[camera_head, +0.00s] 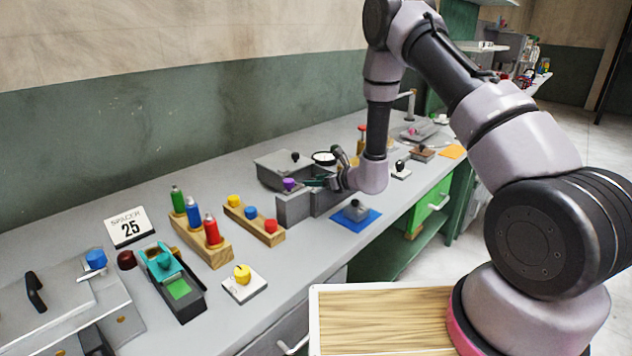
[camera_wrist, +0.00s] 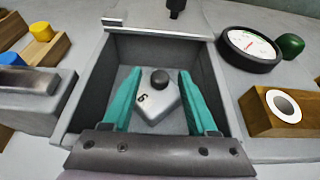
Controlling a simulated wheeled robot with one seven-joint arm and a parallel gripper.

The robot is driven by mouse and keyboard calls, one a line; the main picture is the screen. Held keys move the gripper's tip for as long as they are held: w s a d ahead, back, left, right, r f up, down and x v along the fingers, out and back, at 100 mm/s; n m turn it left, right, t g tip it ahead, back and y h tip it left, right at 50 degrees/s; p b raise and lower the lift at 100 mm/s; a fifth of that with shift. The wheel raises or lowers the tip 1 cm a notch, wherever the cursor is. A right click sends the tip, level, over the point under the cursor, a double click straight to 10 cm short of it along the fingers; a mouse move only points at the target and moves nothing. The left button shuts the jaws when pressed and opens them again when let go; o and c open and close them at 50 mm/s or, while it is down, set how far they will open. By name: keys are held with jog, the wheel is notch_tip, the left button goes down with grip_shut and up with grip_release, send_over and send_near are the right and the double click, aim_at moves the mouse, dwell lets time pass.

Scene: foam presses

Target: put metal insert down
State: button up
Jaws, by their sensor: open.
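The metal insert (camera_wrist: 160,108), a pale grey block with a round black knob and a dark numeral on top, sits on the floor of an open grey box (camera_wrist: 88,85) in the wrist view. My gripper (camera_wrist: 160,73) has its teal fingers spread wide, one on each side of the insert, with visible gaps to it. Nothing is held. In the head view my gripper (camera_head: 318,183) is at the grey box (camera_head: 293,211); the insert inside is hidden there.
A dial gauge (camera_wrist: 249,48) and a wooden block with a white ring (camera_wrist: 280,110) are right of the box. A wooden rack of coloured knobs (camera_head: 255,224) stands to its left.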

jog(key=shift+r, duration=0.15)
jog(key=v, duration=1.2)
jog(key=s+a+r+n+g+y, duration=0.25)
jog(key=s+r+n, duration=0.35)
jog(key=r, duration=0.5)
jog(key=s+a+r+n+g+y, duration=0.1)
jog(key=s+r+n+g, duration=0.4)
jog(key=r, duration=0.6)
jog(key=s+d+r+n+t+h, duration=0.2)
jog(key=s+d+r+n+h, duration=0.3)
jog(key=d, duration=0.4)
jog(key=s+d+r+n+t+h, duration=0.3)
jog(key=s+d+r+n+h, duration=0.3)
jog(key=s+d, duration=0.3)
jog(key=shift+s+r+n, duration=0.4)
jog(key=shift+s+r, duration=0.3)
jog(key=shift+s, duration=0.05)
jog(key=shift+c, duration=0.2)
